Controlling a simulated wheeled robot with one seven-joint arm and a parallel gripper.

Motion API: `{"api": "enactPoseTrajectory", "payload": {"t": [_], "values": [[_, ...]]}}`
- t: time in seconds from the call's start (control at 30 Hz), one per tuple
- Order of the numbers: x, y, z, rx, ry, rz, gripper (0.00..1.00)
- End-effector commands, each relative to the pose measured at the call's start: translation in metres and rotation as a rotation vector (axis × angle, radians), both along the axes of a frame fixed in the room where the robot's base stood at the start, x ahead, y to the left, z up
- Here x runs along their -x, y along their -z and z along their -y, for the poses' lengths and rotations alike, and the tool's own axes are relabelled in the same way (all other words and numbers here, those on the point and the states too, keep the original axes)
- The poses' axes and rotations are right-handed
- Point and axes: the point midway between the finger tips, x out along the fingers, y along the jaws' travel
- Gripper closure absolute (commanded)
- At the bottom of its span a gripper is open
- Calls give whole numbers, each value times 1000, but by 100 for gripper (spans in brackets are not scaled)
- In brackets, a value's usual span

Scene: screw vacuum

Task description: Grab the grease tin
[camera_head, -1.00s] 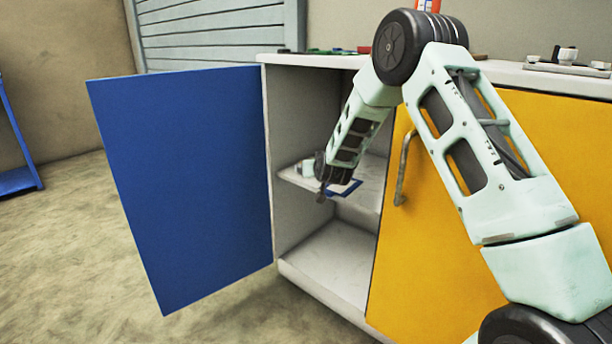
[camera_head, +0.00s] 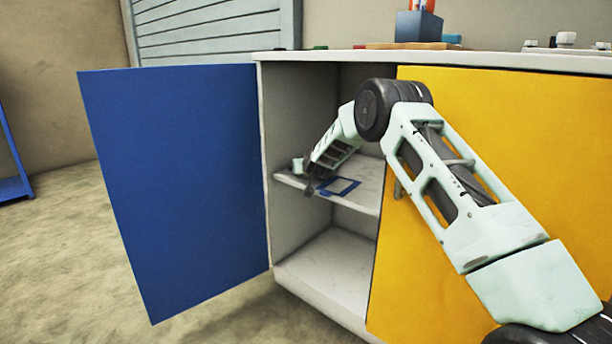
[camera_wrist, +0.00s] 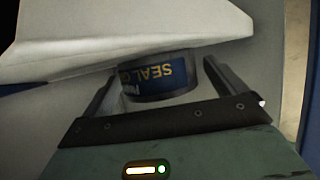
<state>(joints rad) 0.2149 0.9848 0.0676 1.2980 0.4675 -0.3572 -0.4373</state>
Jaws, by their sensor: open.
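In the wrist view a round tin (camera_wrist: 155,75) with a dark blue band and yellow letters reading "SEAL" lies between the two spread fingers of my gripper (camera_wrist: 160,72). The letters appear upside down, and a pale board hides part of the tin. No word "grease" is readable. In the head view my gripper (camera_head: 311,186) is low at the left part of the cabinet's middle shelf (camera_head: 362,197). My gripper is open and holds nothing.
The blue door (camera_head: 175,190) stands wide open at left. The yellow door (camera_head: 480,150) is shut at right. The lower compartment (camera_head: 330,270) looks empty. A blue holder (camera_head: 418,27) stands on the countertop.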

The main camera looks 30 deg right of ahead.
Motion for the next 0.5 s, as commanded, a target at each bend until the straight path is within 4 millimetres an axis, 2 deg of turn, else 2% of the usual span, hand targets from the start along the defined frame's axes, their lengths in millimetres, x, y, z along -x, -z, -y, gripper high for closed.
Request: {"api": "enactPoseTrajectory", "payload": {"t": [0.27,0.3,0.5], "values": [[-3,0,1,1,-1,0,4],[-3,0,1,1,0,1,9],[-3,0,1,0,0,1,62]]}}
